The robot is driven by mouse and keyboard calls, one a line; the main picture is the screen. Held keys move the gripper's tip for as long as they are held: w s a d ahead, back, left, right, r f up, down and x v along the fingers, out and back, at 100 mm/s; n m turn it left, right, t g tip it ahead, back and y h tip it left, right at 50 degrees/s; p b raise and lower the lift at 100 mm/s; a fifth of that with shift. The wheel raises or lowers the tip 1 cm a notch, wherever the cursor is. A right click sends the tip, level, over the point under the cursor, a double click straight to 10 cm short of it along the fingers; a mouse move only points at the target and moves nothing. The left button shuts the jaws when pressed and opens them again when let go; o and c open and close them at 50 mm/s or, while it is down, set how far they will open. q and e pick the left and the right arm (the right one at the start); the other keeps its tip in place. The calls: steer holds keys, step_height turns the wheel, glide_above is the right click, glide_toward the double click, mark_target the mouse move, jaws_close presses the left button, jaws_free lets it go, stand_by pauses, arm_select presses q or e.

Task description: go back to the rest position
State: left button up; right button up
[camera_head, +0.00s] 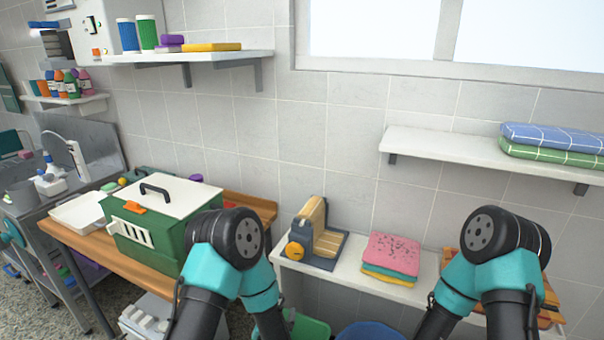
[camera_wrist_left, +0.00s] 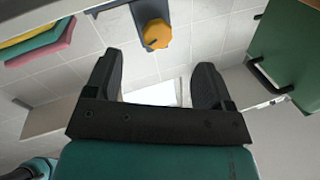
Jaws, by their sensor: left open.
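My left gripper (camera_wrist_left: 158,62) is open and empty in the left wrist view, with a clear gap between its two dark fingers. In the head view, my left arm stands in front of the work table and my right arm stands at the lower right. Neither gripper's fingers show in the head view. The green kennel (camera_head: 150,232) with a white lid and black handle sits on the wooden table at left. A grey stand with a yellow knob (camera_head: 296,250) and a stack of folded towels (camera_head: 391,253) lie on the white low shelf.
A wooden table (camera_head: 77,245) holds the kennel and a white tray (camera_head: 80,213). A wall shelf (camera_head: 400,140) at right bears blue and green folded towels (camera_head: 553,140). Another wall shelf (camera_head: 215,58) holds bottles. Green and blue tubs (camera_head: 370,331) stand low in front.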

arm_select(q)
steer(key=s+a+f+n+g, duration=0.4)
steer(key=s+a+f+g, duration=0.2)
steer(key=a+f+g, duration=0.45)
steer(key=s+a+f+n+g, duration=0.1)
steer(key=s+a+f+g, duration=0.1)
steer(key=s, duration=0.5)
steer(key=s+a+f+n+g+h, duration=0.1)
steer(key=s+a+f+n+g, duration=0.1)
steer(key=s+g, duration=0.3)
steer(key=shift+s+a+f+n, duration=0.3)
steer(key=shift+s+f, duration=0.35)
steer(key=shift+s, duration=0.55)
steer(key=o, duration=0.3)
steer(key=shift+w+d+t, duration=0.1)
steer(key=shift+w+t, duration=0.15)
steer(key=shift+w, duration=0.05)
steer(key=w+d+r+m+t+h, duration=0.1)
steer(key=w+d+r+t, duration=0.35)
steer(key=w+r, duration=0.35)
steer(key=w+d+r+m+t+h, duration=0.1)
steer(key=w+d+r+t, duration=0.4)
steer(key=w, duration=0.5)
steer(key=w+d+r+t+h, duration=0.1)
steer(key=w+d+r+t, duration=0.1)
steer(key=r+t, duration=0.4)
step_height(320, 180, up, 4)
steer(key=shift+w+d+r, duration=0.1)
steer(key=shift+w+d, duration=0.25)
steer(key=shift+w, duration=0.35)
